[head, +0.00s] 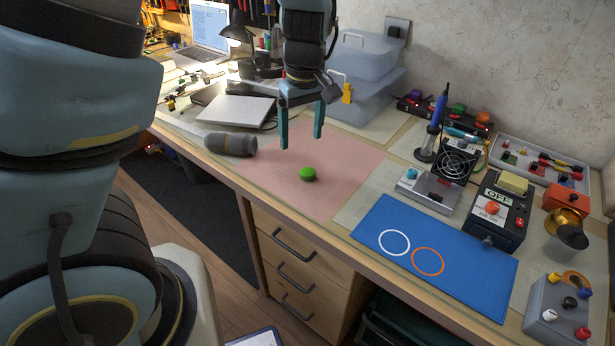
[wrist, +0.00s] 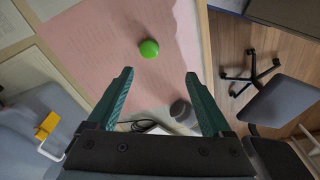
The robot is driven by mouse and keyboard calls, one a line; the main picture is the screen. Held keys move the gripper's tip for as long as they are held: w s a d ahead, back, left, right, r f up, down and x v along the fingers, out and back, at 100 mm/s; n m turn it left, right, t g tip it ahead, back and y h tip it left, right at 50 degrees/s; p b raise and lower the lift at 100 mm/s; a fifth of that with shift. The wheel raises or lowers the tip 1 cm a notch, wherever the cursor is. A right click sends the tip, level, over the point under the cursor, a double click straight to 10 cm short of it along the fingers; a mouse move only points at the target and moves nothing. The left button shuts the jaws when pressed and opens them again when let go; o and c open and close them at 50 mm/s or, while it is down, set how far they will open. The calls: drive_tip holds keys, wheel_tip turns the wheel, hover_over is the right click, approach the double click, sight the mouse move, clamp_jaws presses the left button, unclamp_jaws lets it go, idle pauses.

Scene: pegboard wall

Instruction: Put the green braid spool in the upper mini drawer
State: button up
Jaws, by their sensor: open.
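The green braid spool (head: 307,174) lies on the pink mat (head: 345,160) on the workbench. It also shows in the wrist view (wrist: 149,49), beyond my fingertips and a little left of the middle between them. My gripper (head: 302,143) is open and empty, above the mat and apart from the spool, with its fingers pointing down. In the wrist view its two green fingers (wrist: 160,75) stand wide apart. Three wooden drawers with dark handles (head: 296,246) sit under the bench front, all shut. I cannot make out a mini drawer for certain in either view.
A grey roll (head: 231,144) lies left of the mat near the front edge. Grey lidded boxes (head: 362,90) stand behind my gripper. A blue mat (head: 450,258) with two rings lies to the right. A soldering iron (head: 436,125) and a black OFF box (head: 497,214) stand farther right.

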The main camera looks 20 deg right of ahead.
drive_tip(key=d, duration=0.2)
hover_over(308, 171)
drive_tip(key=s, duration=0.1)
drive_tip(key=f, duration=0.6)
drive_tip(key=shift+s+a, duration=0.1)
drive_tip(key=shift+s, duration=0.1)
drive_tip(key=f, duration=0.2)
drive_tip(key=w+f, duration=0.1)
drive_tip(key=f, duration=0.2)
drive_tip(key=shift+w, duration=0.15)
clamp_jaws()
